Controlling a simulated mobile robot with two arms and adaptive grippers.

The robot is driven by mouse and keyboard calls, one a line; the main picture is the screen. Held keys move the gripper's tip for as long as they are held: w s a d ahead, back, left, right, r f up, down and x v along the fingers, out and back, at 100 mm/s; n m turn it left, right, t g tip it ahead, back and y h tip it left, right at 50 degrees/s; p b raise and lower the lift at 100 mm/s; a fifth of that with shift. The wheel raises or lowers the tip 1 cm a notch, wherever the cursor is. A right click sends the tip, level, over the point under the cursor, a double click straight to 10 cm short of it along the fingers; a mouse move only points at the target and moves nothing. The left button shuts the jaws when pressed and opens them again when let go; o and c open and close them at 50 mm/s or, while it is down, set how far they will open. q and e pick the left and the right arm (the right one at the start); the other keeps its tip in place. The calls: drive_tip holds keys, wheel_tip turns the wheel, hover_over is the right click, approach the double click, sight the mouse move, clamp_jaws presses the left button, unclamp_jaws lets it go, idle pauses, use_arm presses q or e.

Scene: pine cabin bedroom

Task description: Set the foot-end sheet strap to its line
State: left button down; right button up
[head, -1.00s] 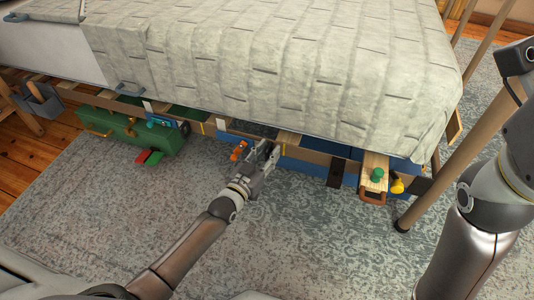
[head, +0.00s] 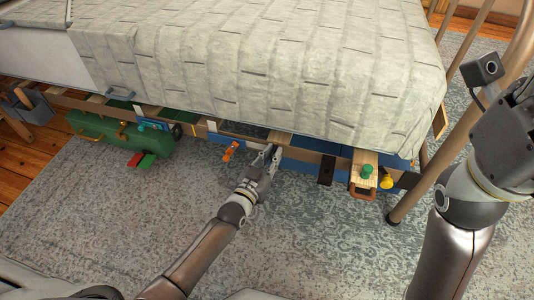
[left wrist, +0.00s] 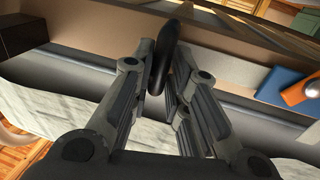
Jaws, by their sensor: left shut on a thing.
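My left gripper (head: 269,155) is at the side rail under the bed, between an orange clip and a black pad. The left wrist view shows its fingers shut on a dark, rounded, elongated piece (left wrist: 163,57) in front of the tan rail (left wrist: 220,65). I cannot tell whether this piece belongs to the foot-end sheet strap.
The orange clip (head: 230,151) is left of my left gripper; the black pad (head: 326,170) hangs to the right. Further right are a wooden piece with a green knob (head: 367,171) and a yellow knob (head: 387,182). A green case (head: 100,131) is at left. The rug (head: 300,230) is clear in front.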

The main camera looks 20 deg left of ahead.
use_arm(q)
drive_tip(key=c, duration=1.5)
unclamp_jaws()
drive_tip(key=shift+s, duration=0.15)
drive_tip(key=v, duration=1.1)
drive_tip(key=shift+s+a, duration=0.2)
drive_tip(key=shift+s, duration=0.2)
drive_tip(key=shift+r, duration=0.1)
